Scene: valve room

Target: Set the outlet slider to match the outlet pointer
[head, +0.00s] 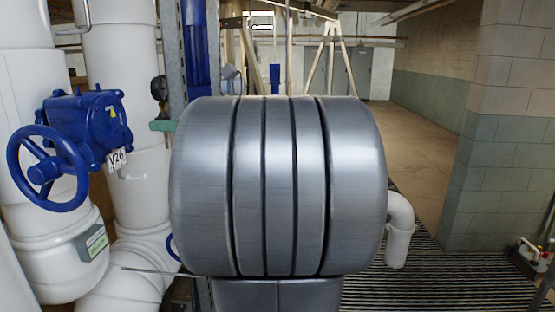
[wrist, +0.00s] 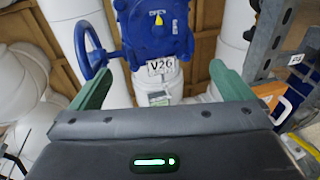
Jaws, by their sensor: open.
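I cannot make out an outlet slider or a pointer marked as the outlet's in either view. A blue valve body with a handwheel (head: 85,145) and a white V26 tag (head: 116,158) stands at the left of the head view. The valve body (wrist: 155,40) also shows at the top of the wrist view, with a small yellow pointer (wrist: 158,20) on its top face. My gripper (wrist: 160,72) is open and empty. Its two green fingers are spread on either side of the V26 tag, apart from each other. In the head view my arm hides much of the middle.
Large white pipes (head: 125,60) stand at the left. A perforated grey metal post (wrist: 268,38) is close to the right finger, with an orange item (wrist: 268,92) below it. A block wall (head: 510,130) stands at the right. Open floor (head: 425,135) lies behind.

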